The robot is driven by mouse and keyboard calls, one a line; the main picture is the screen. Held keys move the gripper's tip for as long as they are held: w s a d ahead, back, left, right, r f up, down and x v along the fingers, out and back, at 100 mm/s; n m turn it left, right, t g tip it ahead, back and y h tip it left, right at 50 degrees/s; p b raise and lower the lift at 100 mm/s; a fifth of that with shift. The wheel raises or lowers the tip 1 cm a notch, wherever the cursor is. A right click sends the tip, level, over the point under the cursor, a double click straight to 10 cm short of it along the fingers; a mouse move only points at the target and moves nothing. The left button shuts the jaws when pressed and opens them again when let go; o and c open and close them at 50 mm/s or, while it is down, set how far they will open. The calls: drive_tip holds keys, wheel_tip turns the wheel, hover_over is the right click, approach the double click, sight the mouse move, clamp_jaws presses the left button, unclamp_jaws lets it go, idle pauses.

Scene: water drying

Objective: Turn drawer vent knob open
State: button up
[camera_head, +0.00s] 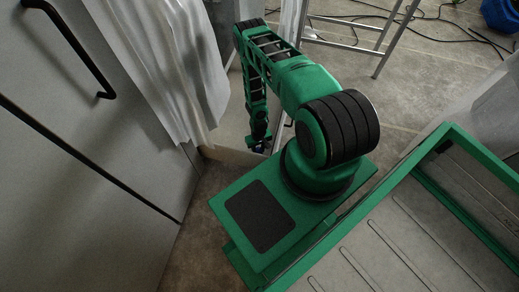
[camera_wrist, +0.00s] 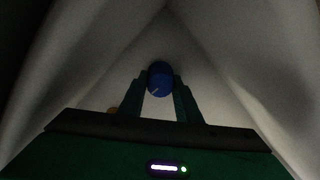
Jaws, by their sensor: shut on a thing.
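The blue round vent knob (camera_wrist: 159,74) is at the middle of the wrist view, with a short pale line on its face slanting down to the left. My gripper (camera_wrist: 160,88) has its two green fingers at either side of the knob and is shut on it. In the head view my gripper (camera_head: 259,145) hangs low at the end of the arm, small and dark, close to a pale surface. The knob cannot be made out clearly there. The drawer around the knob is not clear in either view.
A white draped cloth (camera_head: 178,70) hangs left of the arm. A grey cabinet front with a black handle (camera_head: 85,55) fills the left. Pale walls close in around the gripper in the wrist view.

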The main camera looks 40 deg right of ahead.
sight(258, 149)
drive_tip(key=shift+w, duration=0.1)
drive_tip(key=o, duration=1.1)
drive_tip(key=shift+c, duration=0.2)
drive_tip(key=shift+r, duration=0.15)
wheel_tip(258, 149, up, 10)
drive_tip(key=shift+r, duration=0.25)
